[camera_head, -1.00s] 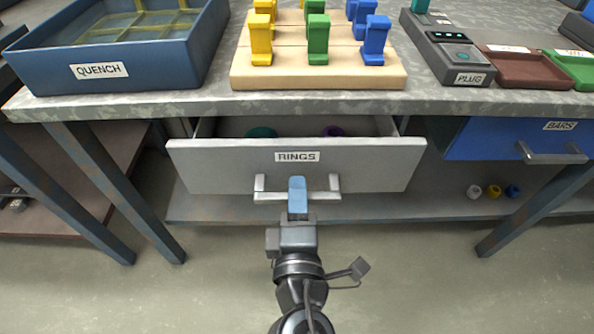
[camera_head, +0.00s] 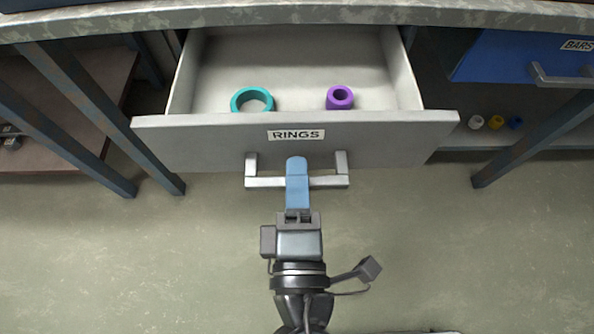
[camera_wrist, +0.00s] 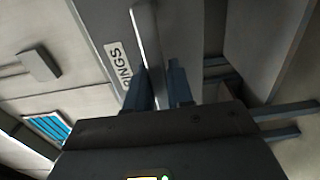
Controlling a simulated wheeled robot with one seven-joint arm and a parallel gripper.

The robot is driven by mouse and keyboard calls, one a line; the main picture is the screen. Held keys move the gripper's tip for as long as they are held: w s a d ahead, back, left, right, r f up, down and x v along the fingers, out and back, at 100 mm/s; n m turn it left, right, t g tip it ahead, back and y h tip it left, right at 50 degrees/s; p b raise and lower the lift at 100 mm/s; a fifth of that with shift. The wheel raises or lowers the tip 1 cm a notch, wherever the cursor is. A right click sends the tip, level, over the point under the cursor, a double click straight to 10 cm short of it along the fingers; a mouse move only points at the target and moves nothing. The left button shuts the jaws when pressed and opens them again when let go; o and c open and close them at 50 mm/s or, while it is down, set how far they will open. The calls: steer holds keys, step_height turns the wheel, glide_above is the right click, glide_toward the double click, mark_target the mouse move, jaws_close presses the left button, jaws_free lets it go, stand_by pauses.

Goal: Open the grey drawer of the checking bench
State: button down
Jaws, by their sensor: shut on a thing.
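The grey drawer (camera_head: 190,143) labelled RINGS is pulled well out from under the bench top. Inside it lie a teal ring (camera_head: 252,99) at the front left and a purple ring (camera_head: 340,97) to the right. My gripper (camera_head: 297,172) is shut on the drawer's pale bar handle (camera_head: 262,183), near its middle. The wrist view also shows my gripper (camera_wrist: 162,88) with the handle bar (camera_wrist: 148,45) between its blue fingers, in front of the drawer face and its label.
The bench top edge (camera_head: 297,14) runs above the drawer. A blue drawer (camera_head: 505,55) labelled BARS is shut at the right. Bench legs (camera_head: 538,135) stand at both sides. Small coloured rings (camera_head: 495,122) lie on the lower shelf at right. The floor in front is clear.

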steer(key=c, duration=1.1)
jaws_free()
steer(key=shift+s, duration=0.1)
steer(key=s, duration=0.7)
steer(key=shift+s, duration=0.35)
steer(key=shift+f, duration=0.1)
